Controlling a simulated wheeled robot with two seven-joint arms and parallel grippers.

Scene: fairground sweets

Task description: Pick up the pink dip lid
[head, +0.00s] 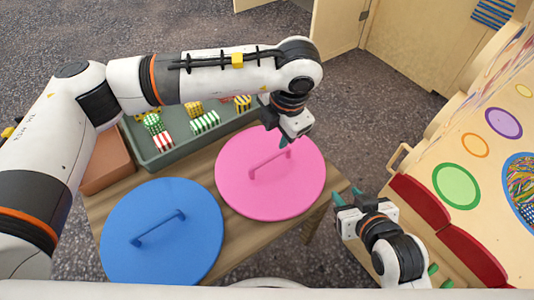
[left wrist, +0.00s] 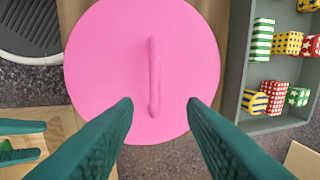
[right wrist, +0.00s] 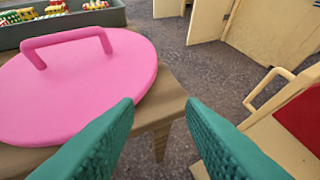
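The pink dip lid (head: 303,190) is a round disc with a raised bar handle (head: 270,164), lying on the right part of the wooden table. My left gripper (head: 283,142) is above the lid near its far edge. In the left wrist view its green fingers (left wrist: 160,103) are spread apart with nothing between them, and the lid's handle (left wrist: 154,77) lies ahead between them. My right gripper (head: 353,196) is off the table's right side, beside the lid. In the right wrist view its fingers (right wrist: 160,103) are open and empty, and the lid (right wrist: 85,90) is to the left.
A blue lid (head: 160,228) with its own handle lies left of the pink one. A grey-green tray (head: 178,153) with several striped and patterned boxes stands at the back. A wooden stall (head: 445,150) with red pads and a handle is close on the right.

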